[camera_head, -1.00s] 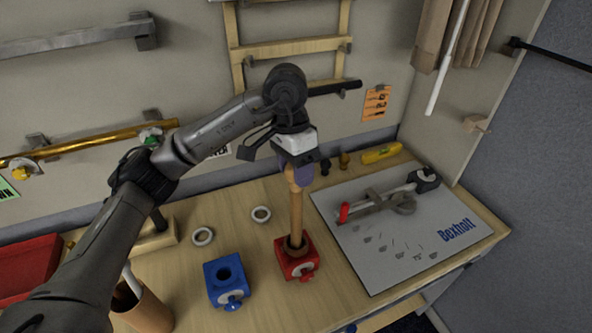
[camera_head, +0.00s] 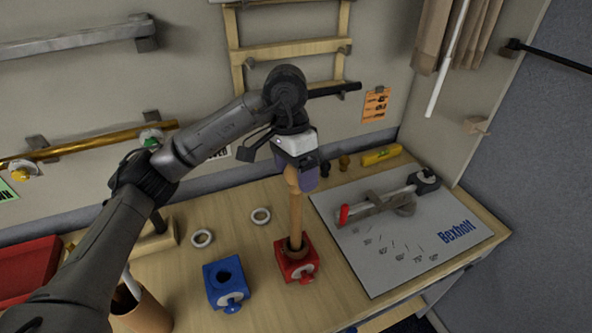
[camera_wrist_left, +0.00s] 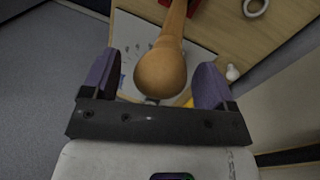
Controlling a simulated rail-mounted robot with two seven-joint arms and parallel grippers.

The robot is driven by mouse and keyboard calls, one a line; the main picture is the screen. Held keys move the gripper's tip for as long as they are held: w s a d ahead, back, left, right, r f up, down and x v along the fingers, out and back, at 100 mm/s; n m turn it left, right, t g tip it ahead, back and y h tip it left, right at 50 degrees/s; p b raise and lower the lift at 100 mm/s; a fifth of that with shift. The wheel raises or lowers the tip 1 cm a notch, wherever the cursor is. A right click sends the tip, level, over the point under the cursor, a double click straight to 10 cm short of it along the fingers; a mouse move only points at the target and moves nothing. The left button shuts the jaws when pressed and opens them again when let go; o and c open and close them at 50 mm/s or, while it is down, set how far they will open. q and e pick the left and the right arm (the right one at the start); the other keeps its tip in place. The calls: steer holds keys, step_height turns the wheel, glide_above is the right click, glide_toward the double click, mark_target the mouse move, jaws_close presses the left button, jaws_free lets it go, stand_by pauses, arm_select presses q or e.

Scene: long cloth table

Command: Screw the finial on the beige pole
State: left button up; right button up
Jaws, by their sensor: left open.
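The light-brown pole (camera_head: 296,215) stands upright in the red block (camera_head: 297,262). A rounded wooden finial (camera_head: 292,178) sits at the pole's top; the wrist view shows its ball end (camera_wrist_left: 160,72) close up. Whether its joint with the pole is tight cannot be seen. My left gripper (camera_head: 303,182) is above the pole top. In the wrist view its two purple fingers (camera_wrist_left: 155,82) are open, one on each side of the finial, with visible gaps. My right gripper is not in view.
A blue block (camera_head: 226,282) with an empty hole stands left of the red block. Two white rings (camera_head: 202,237) lie behind it. Small dark and brown knobs (camera_head: 344,160) stand at the back. A grey board (camera_head: 400,240) with a clamp tool lies right.

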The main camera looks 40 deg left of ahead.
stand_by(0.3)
arm_select(q)
steer(key=n, duration=0.2)
steer(key=shift+n+t, duration=0.3)
steer(key=shift+n, duration=0.1)
steer(key=n+b, duration=0.1)
steer(key=n, duration=0.3)
steer(key=shift+t, duration=0.4)
steer(key=n, duration=0.4)
steer(key=shift+t+y, duration=0.3)
steer(key=n, duration=0.4)
steer(key=shift+c, duration=0.3)
